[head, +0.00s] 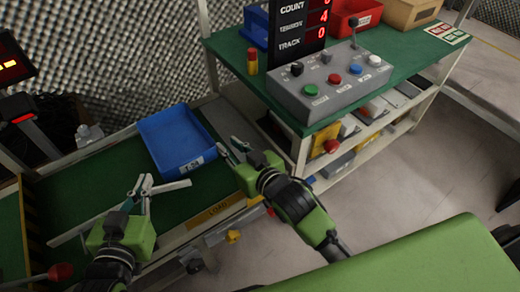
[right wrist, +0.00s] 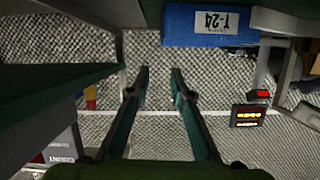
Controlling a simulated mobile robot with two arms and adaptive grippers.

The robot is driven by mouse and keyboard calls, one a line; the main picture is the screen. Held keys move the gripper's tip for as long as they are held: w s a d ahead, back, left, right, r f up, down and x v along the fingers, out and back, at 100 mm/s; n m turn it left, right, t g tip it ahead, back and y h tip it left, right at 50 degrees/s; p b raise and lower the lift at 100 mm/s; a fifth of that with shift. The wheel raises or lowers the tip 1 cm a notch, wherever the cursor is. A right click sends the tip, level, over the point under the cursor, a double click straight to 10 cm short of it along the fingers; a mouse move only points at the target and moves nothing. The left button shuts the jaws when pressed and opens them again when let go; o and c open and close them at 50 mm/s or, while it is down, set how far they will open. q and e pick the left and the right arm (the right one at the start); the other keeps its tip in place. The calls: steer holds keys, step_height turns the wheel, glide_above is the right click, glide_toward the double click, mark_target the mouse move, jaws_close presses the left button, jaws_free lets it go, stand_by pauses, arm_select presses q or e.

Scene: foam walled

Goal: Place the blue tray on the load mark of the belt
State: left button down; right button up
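The blue tray (head: 175,142) sits on the green belt (head: 95,190), near its far side. Its label faces the front, and the tray looks empty. The right wrist view shows part of the blue tray (right wrist: 208,27) at the top. The yellow LOAD mark (head: 215,211) is on the belt's near edge, in front of the tray. My left gripper (head: 150,184) is over the belt, left of and in front of the tray; its fingers look spread and empty. My right gripper (head: 232,147) is right of the tray, not touching it. The right wrist view shows its fingers (right wrist: 159,75) apart with nothing between.
A grey button box (head: 330,82) and a counter display (head: 297,25) stand on the green table at right. A red bin (head: 355,17) and a yellow-red post (head: 252,62) are there too.

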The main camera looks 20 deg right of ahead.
steer(key=s+d+r+h, duration=0.1)
steer(key=s+d+r, duration=0.3)
steer(key=s+d, duration=0.3)
steer(key=shift+s+d+r+t+h, duration=0.15)
steer(key=shift+s+d+t+h, duration=0.2)
steer(key=shift+s, duration=0.25)
